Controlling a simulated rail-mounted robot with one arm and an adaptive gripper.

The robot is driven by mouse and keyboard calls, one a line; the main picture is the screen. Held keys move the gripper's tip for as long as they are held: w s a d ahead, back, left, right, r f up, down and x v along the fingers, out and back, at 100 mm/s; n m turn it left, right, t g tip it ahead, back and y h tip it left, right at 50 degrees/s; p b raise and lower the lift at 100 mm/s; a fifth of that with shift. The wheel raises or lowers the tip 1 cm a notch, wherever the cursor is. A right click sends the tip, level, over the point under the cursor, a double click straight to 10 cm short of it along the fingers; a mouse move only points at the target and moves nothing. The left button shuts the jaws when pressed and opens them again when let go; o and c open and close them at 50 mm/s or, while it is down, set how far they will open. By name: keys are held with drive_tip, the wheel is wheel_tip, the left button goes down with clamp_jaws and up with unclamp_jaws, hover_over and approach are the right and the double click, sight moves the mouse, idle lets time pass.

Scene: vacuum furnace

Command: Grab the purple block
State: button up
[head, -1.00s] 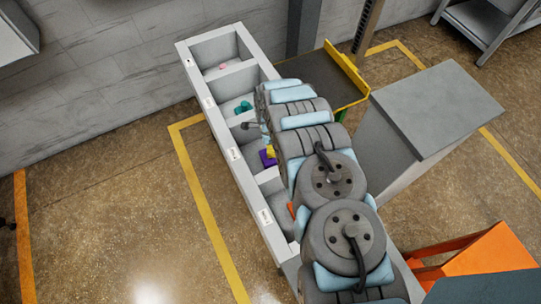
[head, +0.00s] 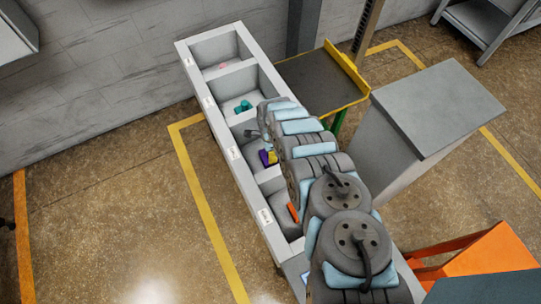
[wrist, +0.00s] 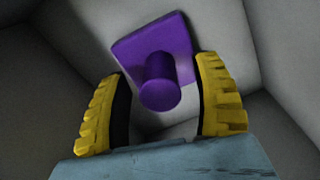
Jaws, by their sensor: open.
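The purple block (wrist: 140,42) is a square plate with a round purple peg standing out toward the wrist camera. It lies in a grey compartment of the bin row; in the head view it shows small (head: 264,157), partly hidden by my gripper and arm. My gripper (wrist: 163,68) is open, with its yellow ribbed fingers on either side of the peg. There is a visible gap between each finger and the peg. In the head view, a yellow finger (head: 272,156) shows right beside the block.
The long grey bin (head: 240,188) has several walled compartments. Teal pieces (head: 243,107) and a pink piece (head: 222,66) lie in the farther ones, and an orange piece (head: 293,212) in the nearest. A grey cabinet (head: 440,105) stands to the right of my arm.

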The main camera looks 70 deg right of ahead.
drive_tip(key=shift+f, duration=0.35)
clamp_jaws()
